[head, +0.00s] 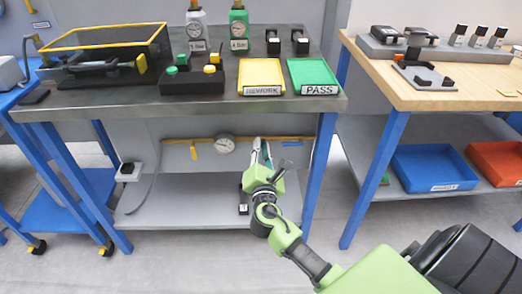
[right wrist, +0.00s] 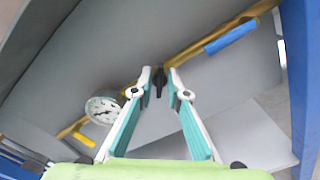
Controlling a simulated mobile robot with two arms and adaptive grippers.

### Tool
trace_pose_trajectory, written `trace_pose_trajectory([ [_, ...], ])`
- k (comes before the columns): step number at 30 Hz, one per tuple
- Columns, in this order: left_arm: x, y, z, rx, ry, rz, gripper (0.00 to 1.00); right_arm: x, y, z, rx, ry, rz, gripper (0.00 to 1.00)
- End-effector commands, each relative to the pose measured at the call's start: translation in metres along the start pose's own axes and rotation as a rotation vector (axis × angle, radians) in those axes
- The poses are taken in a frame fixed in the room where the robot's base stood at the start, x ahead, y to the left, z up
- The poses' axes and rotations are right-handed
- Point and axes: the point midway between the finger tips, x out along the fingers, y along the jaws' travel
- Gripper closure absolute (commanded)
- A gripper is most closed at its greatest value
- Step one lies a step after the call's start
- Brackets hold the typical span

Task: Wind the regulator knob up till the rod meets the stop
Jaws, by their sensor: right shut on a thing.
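My right gripper (head: 262,153) reaches under the middle table to the yellow pipe on the back panel. In the right wrist view, its teal-and-white fingers (right wrist: 160,78) close around a small dark regulator knob (right wrist: 160,86) in front of the pipe. The fingertips hide most of the knob in the head view. A round white gauge (head: 224,144) sits on the pipe left of the gripper; it also shows in the right wrist view (right wrist: 103,110). I cannot make out the rod or the stop. My left gripper is not in view.
The tabletop edge (head: 180,106) overhangs my right arm. A grey lower shelf (head: 180,213) lies below, and a blue table leg (head: 321,170) stands to the right. REWORK and PASS trays (head: 313,76) are above.

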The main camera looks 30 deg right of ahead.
Motion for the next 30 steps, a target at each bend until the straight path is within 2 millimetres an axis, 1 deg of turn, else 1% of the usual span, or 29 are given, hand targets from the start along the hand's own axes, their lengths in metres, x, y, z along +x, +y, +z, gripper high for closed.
trace_pose_trajectory([
  [3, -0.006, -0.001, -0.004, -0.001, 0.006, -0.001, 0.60, 0.000, -0.001, -0.001, 0.050, 0.000, -0.001, 1.00],
  [9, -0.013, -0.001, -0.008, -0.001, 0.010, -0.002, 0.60, 0.000, -0.001, 0.000, 0.095, 0.000, -0.002, 1.00],
  [22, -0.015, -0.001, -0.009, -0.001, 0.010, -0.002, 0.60, 0.000, -0.001, 0.000, 0.103, 0.000, -0.001, 1.00],
  [23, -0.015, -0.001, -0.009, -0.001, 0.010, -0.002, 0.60, 0.000, -0.001, 0.000, 0.103, 0.000, -0.001, 0.82],
  [24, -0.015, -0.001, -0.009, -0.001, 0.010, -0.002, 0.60, 0.000, -0.001, 0.000, 0.102, 0.000, -0.001, 0.72],
  [25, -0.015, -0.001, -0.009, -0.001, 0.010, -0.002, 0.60, 0.000, -0.001, 0.000, 0.102, 0.000, -0.001, 0.70],
  [30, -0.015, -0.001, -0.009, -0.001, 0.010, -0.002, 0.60, 0.000, -0.001, 0.000, 0.102, 0.000, -0.001, 0.70],
])
